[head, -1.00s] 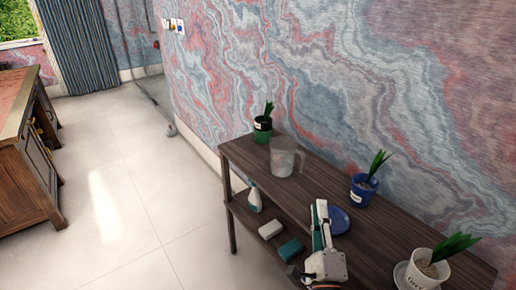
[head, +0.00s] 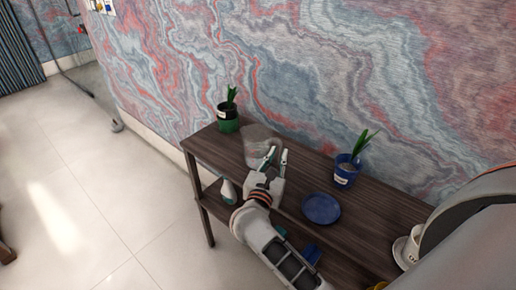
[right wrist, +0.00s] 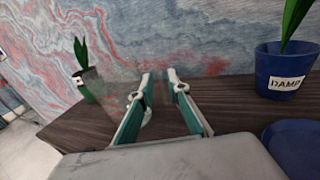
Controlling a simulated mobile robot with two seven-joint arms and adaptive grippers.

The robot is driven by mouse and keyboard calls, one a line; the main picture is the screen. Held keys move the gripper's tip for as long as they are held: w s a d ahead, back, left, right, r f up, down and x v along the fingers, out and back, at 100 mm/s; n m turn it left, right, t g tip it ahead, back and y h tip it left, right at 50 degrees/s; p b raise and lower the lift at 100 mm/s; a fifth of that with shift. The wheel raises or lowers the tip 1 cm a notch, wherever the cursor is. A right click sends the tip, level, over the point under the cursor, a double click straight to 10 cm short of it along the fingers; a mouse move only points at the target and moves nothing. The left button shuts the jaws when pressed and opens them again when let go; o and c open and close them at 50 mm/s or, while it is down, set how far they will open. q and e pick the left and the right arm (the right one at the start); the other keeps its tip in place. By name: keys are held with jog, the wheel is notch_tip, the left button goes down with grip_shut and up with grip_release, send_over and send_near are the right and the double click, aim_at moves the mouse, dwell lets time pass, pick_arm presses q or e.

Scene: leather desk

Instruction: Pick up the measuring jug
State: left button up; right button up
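The measuring jug (head: 258,142) is see-through and pale, and stands on the dark wooden shelf top between two potted plants. My right gripper (head: 276,154) is at the jug's near right side in the head view, its fingertips overlapping the jug's outline. Its two fingers are apart with nothing seen held between them. In the right wrist view the fingers (right wrist: 160,80) are spread, and a faint see-through shape of the jug (right wrist: 104,92) shows to their left. I cannot tell whether a finger touches the jug. My left gripper is not in view.
A green pot (head: 228,125) stands left of the jug and a blue pot (head: 344,174) right of it. A blue plate (head: 321,208) lies near the arm. The patterned wall (head: 310,70) is close behind the shelf (head: 203,150).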

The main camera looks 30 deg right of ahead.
aim_at(280, 149)
jog(key=x, duration=0.4)
jog(key=shift+w+d, duration=0.1)
jog(key=shift+c, duration=0.3)
grip_shut()
jog(key=shift+r, duration=0.15)
